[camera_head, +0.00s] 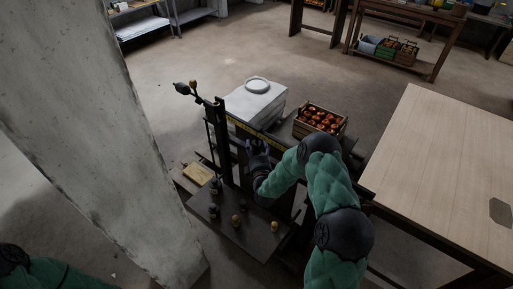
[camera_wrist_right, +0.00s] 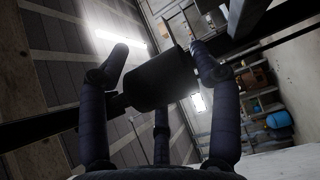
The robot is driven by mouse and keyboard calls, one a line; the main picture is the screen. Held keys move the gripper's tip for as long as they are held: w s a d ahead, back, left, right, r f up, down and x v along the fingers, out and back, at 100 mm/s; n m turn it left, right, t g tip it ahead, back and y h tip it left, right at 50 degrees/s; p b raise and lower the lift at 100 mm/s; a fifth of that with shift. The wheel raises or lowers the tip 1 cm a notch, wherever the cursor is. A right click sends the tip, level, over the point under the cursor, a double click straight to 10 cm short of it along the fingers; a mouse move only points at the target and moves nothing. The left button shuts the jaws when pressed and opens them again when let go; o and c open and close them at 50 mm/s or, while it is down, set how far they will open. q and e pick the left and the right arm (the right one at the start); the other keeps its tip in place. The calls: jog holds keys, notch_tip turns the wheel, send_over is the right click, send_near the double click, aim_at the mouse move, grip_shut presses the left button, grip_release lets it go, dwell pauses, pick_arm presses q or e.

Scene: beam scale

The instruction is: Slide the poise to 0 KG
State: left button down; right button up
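The beam scale (camera_head: 217,145) stands in the middle of the head view, with a dark post and a dark beam with yellow marks (camera_head: 240,125). My right gripper (camera_head: 258,147) is at the beam, right of the post. In the right wrist view, a dark cylinder (camera_wrist_right: 160,80), which looks like the poise, sits on the beam between the fingers of my right gripper (camera_wrist_right: 160,60). A gap shows between the left finger and the cylinder; the right fingertip is close to it, and contact is unclear. The scale's numbers are unreadable. My left gripper is out of view.
A white box with a round lid (camera_head: 257,100) and a crate of red-orange produce (camera_head: 320,118) stand behind the beam. Small weights (camera_head: 236,220) stand on the lower platform (camera_head: 250,240). A wooden table (camera_head: 440,160) is at right, a concrete pillar (camera_head: 90,130) at left.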

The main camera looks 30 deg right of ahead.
grip_shut()
jog(key=w+a+r+b, duration=0.1)
jog(key=w+a+b, duration=0.3)
jog(key=w, duration=0.7)
jog(key=shift+w+a+r+b, duration=0.2)
jog(key=shift+r+b, duration=0.15)
jog(key=shift+o, duration=2.3)
grip_release()
jog(key=shift+w, duration=0.1)
jog(key=shift+o, duration=0.9)
jog(key=shift+a+f, duration=0.1)
jog(key=shift+f, duration=0.25)
